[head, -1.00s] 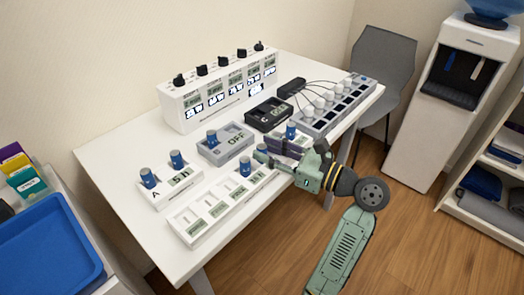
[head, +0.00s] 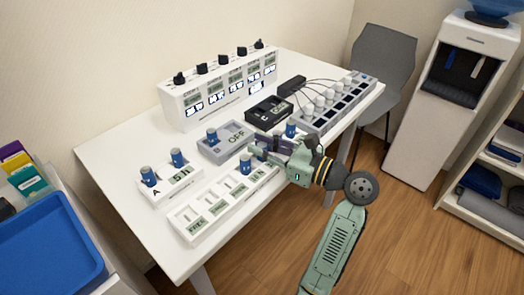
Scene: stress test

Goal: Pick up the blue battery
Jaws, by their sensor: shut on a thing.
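My gripper (head: 256,150) is over the right part of the table, its fingers pointing left. It is shut on a blue battery (head: 262,145), which the fingers mostly hide. Another blue battery (head: 245,163) stands at the far end of the white slotted tray (head: 190,229), just below and left of the fingertips. Two blue batteries (head: 148,176) (head: 177,158) stand in the white holder marked A at the left. One blue battery (head: 212,137) stands in the grey unit marked OFF (head: 222,152). Another blue battery (head: 291,130) shows behind my gripper.
A white unit with black knobs (head: 218,85) stands at the back of the table. A black charger (head: 268,113) and a grey rack with cabled white plugs (head: 338,106) are at the right. The table's left front (head: 120,200) is clear.

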